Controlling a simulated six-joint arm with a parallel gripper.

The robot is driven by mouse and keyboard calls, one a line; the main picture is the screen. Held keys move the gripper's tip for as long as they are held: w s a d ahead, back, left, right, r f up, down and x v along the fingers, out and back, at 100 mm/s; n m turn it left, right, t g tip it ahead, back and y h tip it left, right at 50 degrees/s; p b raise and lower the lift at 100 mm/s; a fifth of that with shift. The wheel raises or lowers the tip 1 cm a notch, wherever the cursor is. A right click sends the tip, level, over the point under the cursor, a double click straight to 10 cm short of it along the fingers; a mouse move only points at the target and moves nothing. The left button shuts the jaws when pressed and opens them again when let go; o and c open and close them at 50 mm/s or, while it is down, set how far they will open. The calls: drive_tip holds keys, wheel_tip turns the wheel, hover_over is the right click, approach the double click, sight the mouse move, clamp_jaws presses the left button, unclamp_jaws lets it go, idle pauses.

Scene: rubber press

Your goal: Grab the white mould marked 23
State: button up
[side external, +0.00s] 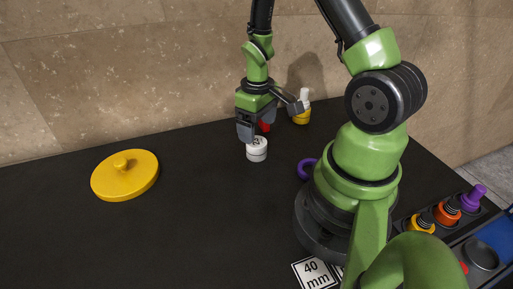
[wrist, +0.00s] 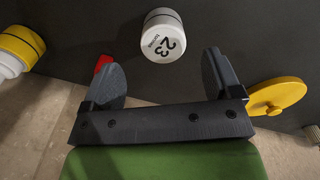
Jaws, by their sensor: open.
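The white mould marked 23 (side external: 257,150) stands on the black table in the side view, right by my gripper's fingertips. In the wrist view the white mould (wrist: 163,38) shows its "23" face, lying beyond the fingertips and between their lines. My gripper (side external: 245,135) is open and points down. In the wrist view the gripper (wrist: 160,75) has its two dark fingers spread wide with nothing between them. In the side view the fingers partly overlap the mould's top edge, and I cannot tell whether they touch it.
A yellow lidded disc (side external: 125,176) lies to the left. A purple ring (side external: 307,169) lies near my base. A rack (side external: 447,220) holds coloured parts at right. The front left table is clear.

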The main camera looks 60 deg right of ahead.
sight(256, 141)
drive_tip(key=f, duration=0.5)
drive_tip(key=shift+a+f, duration=0.2)
drive_tip(key=shift+f, duration=0.1)
drive_tip(key=c, duration=1.1)
drive_tip(key=shift+r, duration=0.15)
